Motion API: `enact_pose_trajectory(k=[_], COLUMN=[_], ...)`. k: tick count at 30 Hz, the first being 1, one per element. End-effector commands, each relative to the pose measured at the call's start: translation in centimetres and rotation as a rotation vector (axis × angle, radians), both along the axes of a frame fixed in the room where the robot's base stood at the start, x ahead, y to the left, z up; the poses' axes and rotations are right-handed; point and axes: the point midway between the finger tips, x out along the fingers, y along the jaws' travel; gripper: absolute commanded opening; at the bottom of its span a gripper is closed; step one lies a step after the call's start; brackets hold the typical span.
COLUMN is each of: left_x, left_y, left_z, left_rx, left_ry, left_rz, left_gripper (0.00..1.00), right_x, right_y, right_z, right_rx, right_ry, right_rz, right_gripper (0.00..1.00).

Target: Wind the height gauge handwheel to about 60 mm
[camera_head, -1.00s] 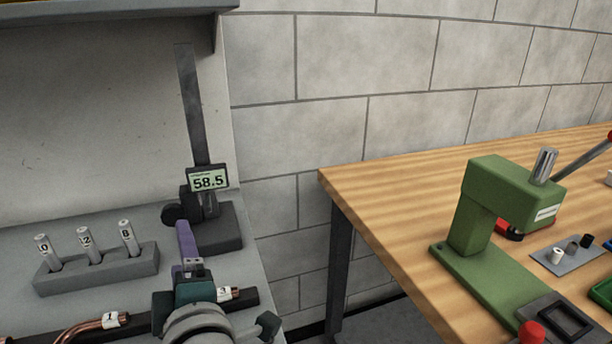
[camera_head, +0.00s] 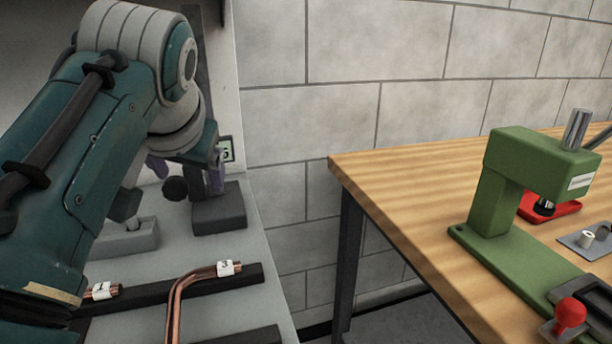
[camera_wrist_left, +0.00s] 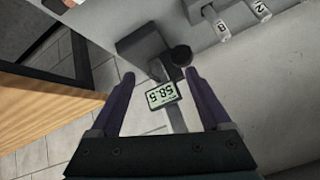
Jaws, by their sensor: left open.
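The height gauge stands at the back of the grey bench, its dark base (camera_head: 220,210) clear but its column mostly hidden by my left arm. Its black round handwheel (camera_head: 175,190) shows just below my left gripper (camera_head: 186,170). The green display (camera_head: 228,149) is mostly covered in the head view. In the left wrist view the display (camera_wrist_left: 163,96) reads 58.5, upside down. There my left gripper (camera_wrist_left: 159,75) is open and empty, its purple fingers apart. The handwheel (camera_wrist_left: 181,55) lies beyond the fingertips, nearer the right finger. My right gripper is out of view.
Bent copper tubes (camera_head: 185,285) with numbered tags lie on dark bars in front of the gauge. A grey pin block (camera_head: 140,242) is partly behind my arm. A wooden table (camera_head: 400,175) with a green press (camera_head: 490,190) stands right, across a gap.

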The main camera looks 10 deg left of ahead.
Motion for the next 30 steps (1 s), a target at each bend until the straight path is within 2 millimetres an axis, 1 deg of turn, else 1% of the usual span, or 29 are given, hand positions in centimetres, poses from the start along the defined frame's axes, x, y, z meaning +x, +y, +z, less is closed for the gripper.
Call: enact_pose_trajectory(k=[1, 3, 6, 10, 18, 22, 25, 30], left_x=[-0.4, -0.9, -1.1, -0.4, 2.5, 3.6, 4.2, 4.7], left_y=[1.2, 2.5, 3.4, 4.0, 5.8, 6.5, 6.8, 7.1], left_z=[0.2, 0.8, 1.1, 0.3, -3.2, -4.5, -5.1, -5.6], left_rx=[-0.081, -0.167, -0.225, -0.234, -0.231, -0.231, -0.231, -0.231], left_ry=[-0.064, -0.133, -0.179, -0.187, -0.185, -0.184, -0.185, -0.187], left_rz=[0.1, 0.207, 0.281, 0.294, 0.29, 0.29, 0.289, 0.289], left_gripper=[0.81, 0.81, 0.81, 0.81, 0.81, 0.81, 0.81, 0.81], right_x=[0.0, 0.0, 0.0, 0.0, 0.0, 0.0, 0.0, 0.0], right_y=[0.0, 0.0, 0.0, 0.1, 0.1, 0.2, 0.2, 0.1], right_z=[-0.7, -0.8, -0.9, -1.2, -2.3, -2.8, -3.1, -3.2], right_rx=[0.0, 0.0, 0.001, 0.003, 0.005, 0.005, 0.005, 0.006], right_ry=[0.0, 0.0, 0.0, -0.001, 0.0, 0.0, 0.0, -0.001], right_rz=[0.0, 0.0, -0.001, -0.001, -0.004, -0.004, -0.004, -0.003], right_gripper=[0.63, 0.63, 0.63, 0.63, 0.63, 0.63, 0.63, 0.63])
